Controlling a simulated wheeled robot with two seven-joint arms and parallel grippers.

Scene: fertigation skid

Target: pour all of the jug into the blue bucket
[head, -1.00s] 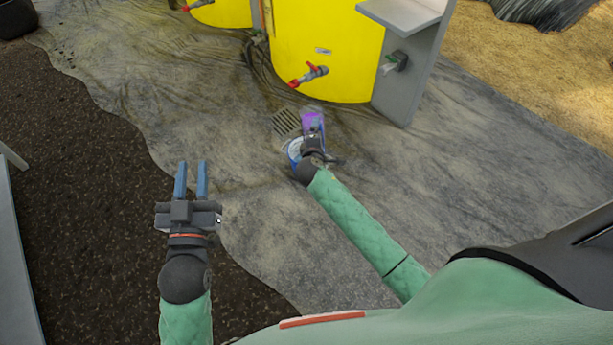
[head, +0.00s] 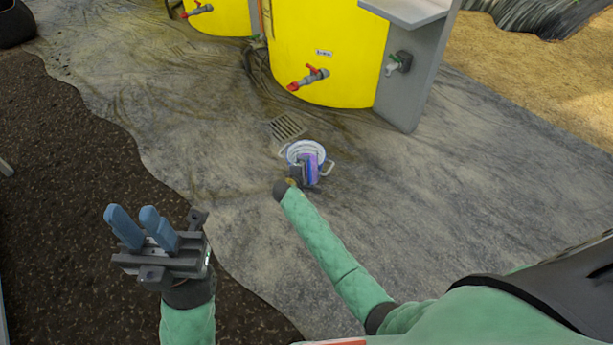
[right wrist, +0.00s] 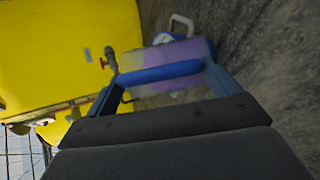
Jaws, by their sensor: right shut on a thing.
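The jug (head: 309,169) is see-through with purple liquid in it. In the head view it overlaps the near side of the bucket (head: 302,145), which shows a pale round rim and side handles. My right gripper (head: 298,176) is shut on the jug; in the right wrist view a blue bar of the jug (right wrist: 160,73) lies between the fingers, with purple filling toward the right. Part of the bucket (right wrist: 180,28) shows behind it, pale and blue. I cannot tell the jug's exact tilt or whether liquid flows. My left gripper (head: 134,212) is open and empty, far from both.
A floor drain grate (head: 287,127) lies just behind the bucket. A yellow tank (head: 325,45) with a red-handled tap (head: 308,77) stands beyond, with a grey panel (head: 408,85) beside it. The grey sheet right of the bucket is clear.

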